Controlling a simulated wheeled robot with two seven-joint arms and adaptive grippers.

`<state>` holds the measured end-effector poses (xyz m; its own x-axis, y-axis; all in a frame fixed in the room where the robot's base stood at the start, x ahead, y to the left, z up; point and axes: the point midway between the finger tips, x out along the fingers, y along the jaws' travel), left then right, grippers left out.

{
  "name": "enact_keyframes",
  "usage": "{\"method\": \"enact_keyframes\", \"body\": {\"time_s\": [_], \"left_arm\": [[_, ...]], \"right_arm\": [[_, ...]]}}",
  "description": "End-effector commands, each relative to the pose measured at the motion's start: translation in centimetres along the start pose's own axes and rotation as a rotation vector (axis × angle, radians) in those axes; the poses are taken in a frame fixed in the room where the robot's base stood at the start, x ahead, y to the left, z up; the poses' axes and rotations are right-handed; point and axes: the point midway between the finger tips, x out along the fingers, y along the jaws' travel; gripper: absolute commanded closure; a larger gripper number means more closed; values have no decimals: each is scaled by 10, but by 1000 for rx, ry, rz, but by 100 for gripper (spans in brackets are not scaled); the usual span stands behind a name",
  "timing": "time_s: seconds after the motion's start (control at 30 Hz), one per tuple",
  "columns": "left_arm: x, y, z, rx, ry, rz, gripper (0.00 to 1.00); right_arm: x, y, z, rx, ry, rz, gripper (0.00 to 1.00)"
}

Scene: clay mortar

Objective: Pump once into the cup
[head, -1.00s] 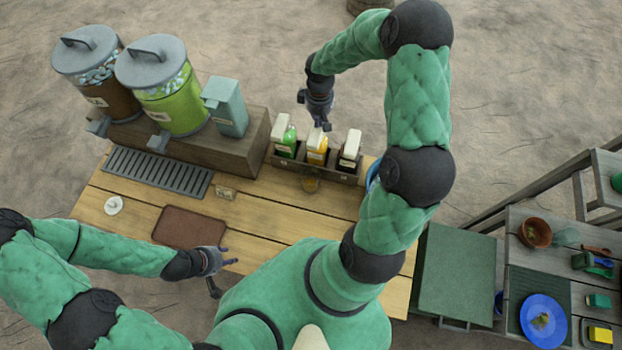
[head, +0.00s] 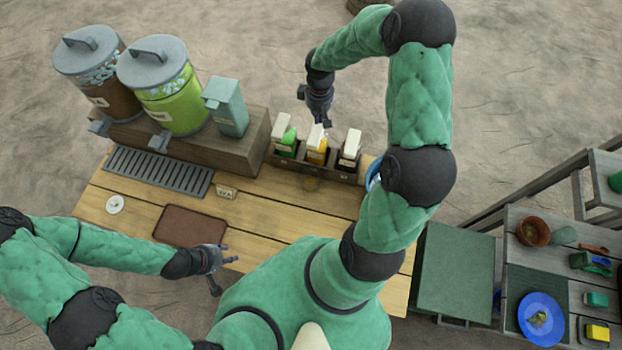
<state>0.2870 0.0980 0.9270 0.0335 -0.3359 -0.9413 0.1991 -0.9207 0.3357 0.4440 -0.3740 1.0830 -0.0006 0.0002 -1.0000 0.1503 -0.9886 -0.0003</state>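Three pump bottles stand in a dark rack at the back of the wooden table: a green one (head: 287,146), a yellow-orange one (head: 317,152) and a dark one (head: 348,160), each with a pale pump head. My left gripper (head: 226,270) is open and empty over the table's front edge.
Two lidded dispensers (head: 165,95) and a teal box (head: 227,108) stand on a wooden riser at the back left. A shelf unit with a blue plate (head: 542,318) is at right.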

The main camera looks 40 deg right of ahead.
Motion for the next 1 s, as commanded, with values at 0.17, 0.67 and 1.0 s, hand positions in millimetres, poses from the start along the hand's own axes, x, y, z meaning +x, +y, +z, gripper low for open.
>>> {"method": "enact_keyframes", "body": {"time_s": [0.17, 0.67, 1.0], "left_arm": [[-9, 3, 0, 0, 0, 0, 60], [-32, 12, 1, 0, 0, 0, 60], [-33, 12, 1, 0, 0, 0, 60]], "right_arm": [[-15, 0, 0, 0, 1, 1, 100], [-57, 0, 0, 0, 1, 1, 100], [-59, 0, 0, 0, 0, 0, 100]]}}
